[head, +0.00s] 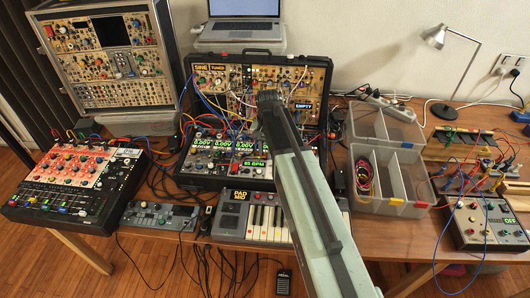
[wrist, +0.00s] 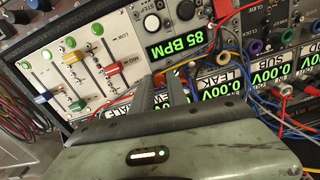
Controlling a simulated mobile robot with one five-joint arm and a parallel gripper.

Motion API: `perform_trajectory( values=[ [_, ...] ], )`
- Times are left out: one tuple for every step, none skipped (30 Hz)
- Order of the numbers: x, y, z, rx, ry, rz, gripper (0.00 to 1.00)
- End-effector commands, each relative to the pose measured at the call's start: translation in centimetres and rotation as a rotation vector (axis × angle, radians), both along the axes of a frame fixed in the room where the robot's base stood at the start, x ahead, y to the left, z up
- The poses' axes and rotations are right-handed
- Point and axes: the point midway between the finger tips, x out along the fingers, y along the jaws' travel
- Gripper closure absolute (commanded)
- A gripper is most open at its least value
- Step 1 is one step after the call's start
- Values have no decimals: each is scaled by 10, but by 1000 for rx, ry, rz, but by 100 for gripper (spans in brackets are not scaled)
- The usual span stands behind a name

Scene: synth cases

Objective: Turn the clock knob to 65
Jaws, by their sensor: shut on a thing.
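The clock's green display (wrist: 180,45) reads 85 BPM in the wrist view. It also shows in the head view (head: 254,163), left of my arm. My gripper (wrist: 162,80) reaches to the panel just below this display. Its two fingers are closed on the clock knob, which is mostly hidden between and behind them. In the head view my arm crosses the lower part of the synth case (head: 186,178) and covers the panel around the knob.
A slider module (wrist: 85,72) lies left of the fingers. Patch cables (wrist: 230,38) and 0.00V displays (wrist: 270,75) crowd the right. A keyboard (head: 232,222) stands in front of the case, and a clear divided box (head: 385,207) to its right.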

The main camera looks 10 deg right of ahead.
Motion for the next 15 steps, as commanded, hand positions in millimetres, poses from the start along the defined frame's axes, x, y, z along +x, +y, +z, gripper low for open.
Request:
perform_trajectory(
  values=[
    [0,1,0,3,-1,18,100],
    [1,1,0,3,-1,31,100],
    [1,1,0,3,-1,52,100],
    [1,1,0,3,-1,69,100],
    [1,1,0,3,-1,89,100],
    [1,1,0,3,-1,117,100],
    [1,1,0,3,-2,140,100],
    [1,1,0,3,-1,164,100],
    [1,1,0,3,-2,198,100],
    [1,1,0,3,-1,226,100],
    [1,1,0,3,-1,254,100],
    [1,1,0,3,-1,291,100],
    [1,1,0,2,-1,320,100],
    [1,1,0,2,-1,349,100],
    [1,1,0,2,0,386,100]
  ],
)
